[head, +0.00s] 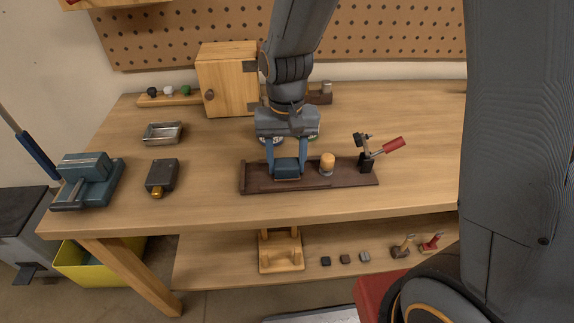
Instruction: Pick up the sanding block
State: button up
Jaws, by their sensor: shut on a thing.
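The sanding block (287,168) is a small dark blue block with a paler lower edge, seen between the fingers of my gripper (287,163). My gripper points down from above and is shut on the block, one finger on its left side and one on its right. The block is at the left part of a long dark brown board (342,179) on the workbench. I cannot tell whether it touches the board or is just above it. The fingers hide its sides.
On the board, a wooden peg (327,162) and a red-handled toggle clamp (367,159) stand right of my gripper. A wooden cabinet (224,82) stands behind. A metal tray (163,133), dark box (162,176) and blue vise (85,180) are left. The bench's right side looks clear.

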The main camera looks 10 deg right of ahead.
aim_at(287, 161)
notch_tip(287, 161, up, 10)
jog(key=shift+r+b, duration=0.1)
jog(key=shift+b, duration=0.5)
jog(key=o, duration=0.5)
jog(key=c, duration=0.3)
jog(key=shift+c, duration=0.2)
